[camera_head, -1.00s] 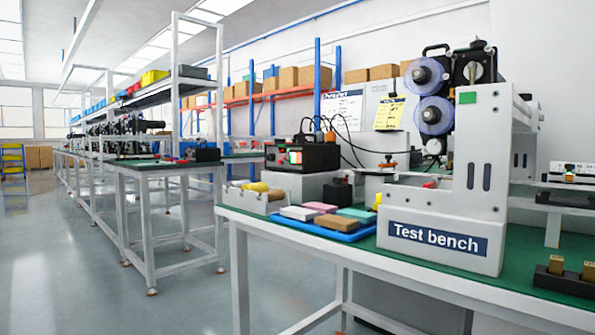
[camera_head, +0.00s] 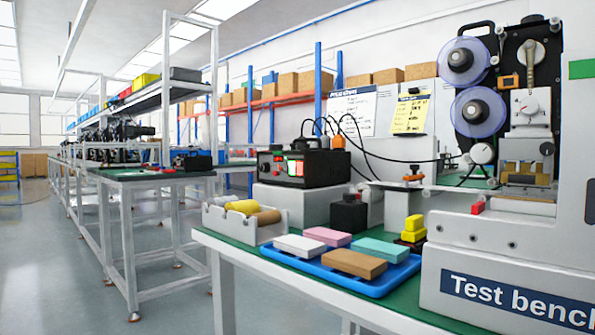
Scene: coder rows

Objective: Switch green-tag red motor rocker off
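A machine labelled "Test bench" (camera_head: 478,262) stands at the right on a green-topped bench, cut off by the right edge. A green tag (camera_head: 582,68) sits on its white upright at the far right. A black box (camera_head: 325,164) with a lit red and green front stands on a grey block at the middle of the bench. Its lit part (camera_head: 295,168) is too small to read as a rocker for sure. I cannot tell any red motor rocker near the green tag. Neither of my grippers is in view.
A blue tray (camera_head: 345,276) with several coloured blocks lies near the bench's front edge. A grey bin (camera_head: 246,223) with yellow and brown rolls stands left of it. Cables run from the black box toward the machine. The floor (camera_head: 75,275) at the left is clear.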

